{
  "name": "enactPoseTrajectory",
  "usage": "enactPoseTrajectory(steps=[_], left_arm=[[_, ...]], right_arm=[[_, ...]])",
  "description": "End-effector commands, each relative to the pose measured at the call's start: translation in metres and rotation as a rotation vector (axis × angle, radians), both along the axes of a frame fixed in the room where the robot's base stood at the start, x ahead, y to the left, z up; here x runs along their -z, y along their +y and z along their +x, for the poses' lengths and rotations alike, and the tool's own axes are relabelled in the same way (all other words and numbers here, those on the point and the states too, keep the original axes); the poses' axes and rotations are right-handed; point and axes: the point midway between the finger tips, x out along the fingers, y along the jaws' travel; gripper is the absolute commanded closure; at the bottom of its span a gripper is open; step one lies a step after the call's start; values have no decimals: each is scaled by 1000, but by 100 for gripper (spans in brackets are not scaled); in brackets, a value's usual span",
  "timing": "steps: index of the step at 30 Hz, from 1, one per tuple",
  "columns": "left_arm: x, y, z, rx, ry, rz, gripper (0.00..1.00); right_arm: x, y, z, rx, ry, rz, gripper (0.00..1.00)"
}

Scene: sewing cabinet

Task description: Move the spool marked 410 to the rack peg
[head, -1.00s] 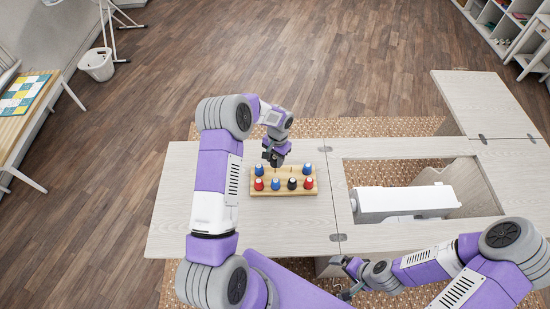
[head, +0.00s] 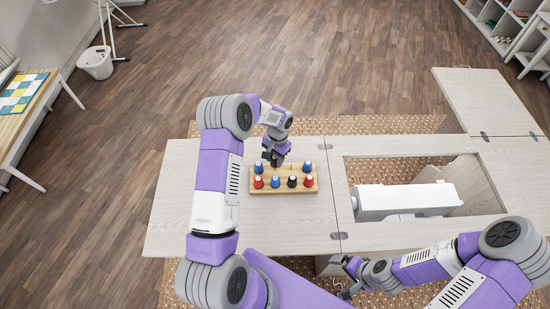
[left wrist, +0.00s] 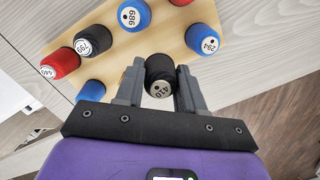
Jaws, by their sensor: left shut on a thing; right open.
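The black spool marked 410 (left wrist: 160,80) is between the fingers of my left gripper (left wrist: 158,88) in the left wrist view, its number facing the camera. The gripper is shut on it. In the head view, my left gripper (head: 273,160) is over the back row of the wooden spool rack (head: 284,193), between two blue spools. I cannot tell whether the spool is on a peg or just above one. A bare peg (head: 291,166) shows to the right. My right gripper (head: 347,290) is open, low at the table's front edge, away from the rack.
In the left wrist view, blue spools 689 (left wrist: 133,16) and 294 (left wrist: 203,42), black 799 (left wrist: 92,42) and red 440 (left wrist: 60,62) stand on the rack. The white sewing machine (head: 405,199) sits in the table opening. The tabletop (head: 180,210) left of the rack is clear.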

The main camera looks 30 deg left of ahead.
Motion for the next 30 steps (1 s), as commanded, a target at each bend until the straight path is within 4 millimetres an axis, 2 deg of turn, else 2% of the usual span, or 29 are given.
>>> enactPoseTrajectory(steps=[30], left_arm=[[27, 0, 0, 0, 0, 0, 90]], right_arm=[[24, 0, 0, 0, 0, 0, 0]])
